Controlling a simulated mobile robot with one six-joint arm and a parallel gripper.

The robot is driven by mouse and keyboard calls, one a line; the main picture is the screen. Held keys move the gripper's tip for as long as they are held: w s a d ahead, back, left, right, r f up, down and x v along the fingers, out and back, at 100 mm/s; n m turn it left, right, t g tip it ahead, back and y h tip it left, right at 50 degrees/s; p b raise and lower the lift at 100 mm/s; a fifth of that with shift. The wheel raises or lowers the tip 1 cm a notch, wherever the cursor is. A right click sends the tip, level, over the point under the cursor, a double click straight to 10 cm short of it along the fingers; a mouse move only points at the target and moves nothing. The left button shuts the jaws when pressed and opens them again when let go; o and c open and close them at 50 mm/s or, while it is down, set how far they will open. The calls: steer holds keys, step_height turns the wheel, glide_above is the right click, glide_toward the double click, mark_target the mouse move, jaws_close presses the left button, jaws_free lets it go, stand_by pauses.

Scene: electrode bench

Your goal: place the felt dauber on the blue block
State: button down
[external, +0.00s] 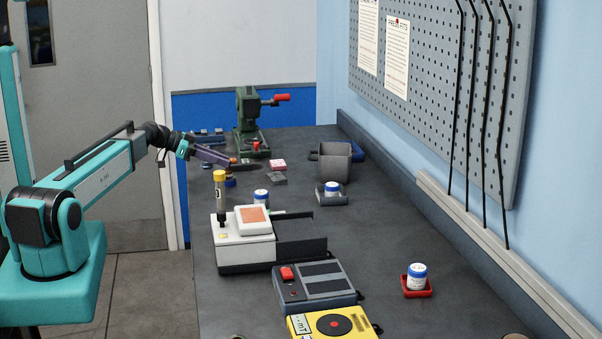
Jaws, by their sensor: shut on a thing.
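My gripper (231,166) is at the far left part of the bench, its purple fingers pointing right and slightly down. It is shut on a small brownish thing at its tips, which looks like the felt dauber (228,174); the fingers hide much of it. A small dark blue block (230,183) shows directly below the tips, partly behind the yellow-capped upright tool. I cannot tell whether the dauber touches the block or is just above it.
A green press (248,122) stands behind. White-and-blue jars (261,197), a grey bin (335,161) and a red dish (417,291) lie to the right. The bench's right middle is clear.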

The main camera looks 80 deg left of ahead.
steer(key=shift+f+b, duration=0.2)
steer(key=shift+b, duration=0.15)
steer(key=c, duration=1.6)
jaws_free()
steer(key=shift+r, duration=0.1)
steer(key=shift+r+p, duration=0.2)
steer(key=shift+p, duration=0.2)
steer(key=b+v, duration=0.3)
steer(key=v, duration=0.9)
steer(key=shift+a+f+b, duration=0.1)
steer(key=shift+b, duration=0.3)
